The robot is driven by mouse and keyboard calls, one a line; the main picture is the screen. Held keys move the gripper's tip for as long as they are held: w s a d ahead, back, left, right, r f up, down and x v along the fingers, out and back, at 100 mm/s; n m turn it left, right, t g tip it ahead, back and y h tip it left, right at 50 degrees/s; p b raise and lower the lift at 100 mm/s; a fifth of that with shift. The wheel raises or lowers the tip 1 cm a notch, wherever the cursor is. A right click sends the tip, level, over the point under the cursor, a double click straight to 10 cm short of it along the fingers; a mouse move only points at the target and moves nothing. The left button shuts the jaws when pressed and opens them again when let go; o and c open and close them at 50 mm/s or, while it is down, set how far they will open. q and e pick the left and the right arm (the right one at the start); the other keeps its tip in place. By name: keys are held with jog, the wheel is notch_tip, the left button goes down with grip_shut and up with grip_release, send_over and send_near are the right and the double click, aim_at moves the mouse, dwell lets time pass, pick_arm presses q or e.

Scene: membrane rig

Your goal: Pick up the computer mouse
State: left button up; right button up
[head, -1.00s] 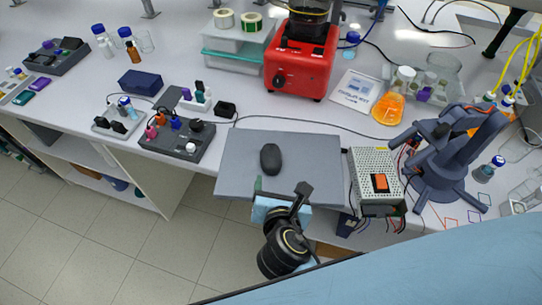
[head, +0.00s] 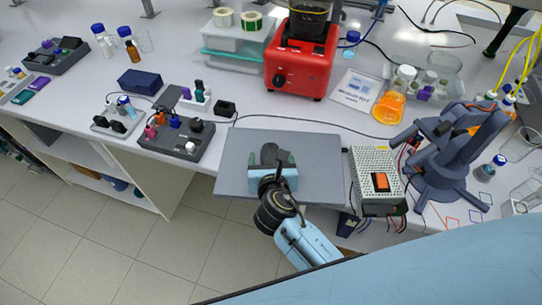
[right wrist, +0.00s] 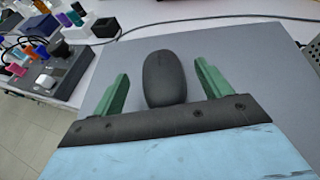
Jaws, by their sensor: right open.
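The computer mouse (head: 269,150) is dark grey and lies on a grey mat (head: 318,160) at the bench's front edge. In the head view its near part is hidden by my right gripper (head: 271,160). In the right wrist view the mouse (right wrist: 164,80) lies between the two green fingers of the right gripper (right wrist: 160,85). The gripper is open, with a gap on each side of the mouse. My left gripper is not in view.
A metal power supply box (head: 378,180) with an orange switch stands right of the mat. A dark cable (head: 300,123) runs behind the mat. The mat around the mouse is clear.

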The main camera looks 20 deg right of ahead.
jog(key=shift+x, duration=1.4)
jog(key=c, duration=1.1)
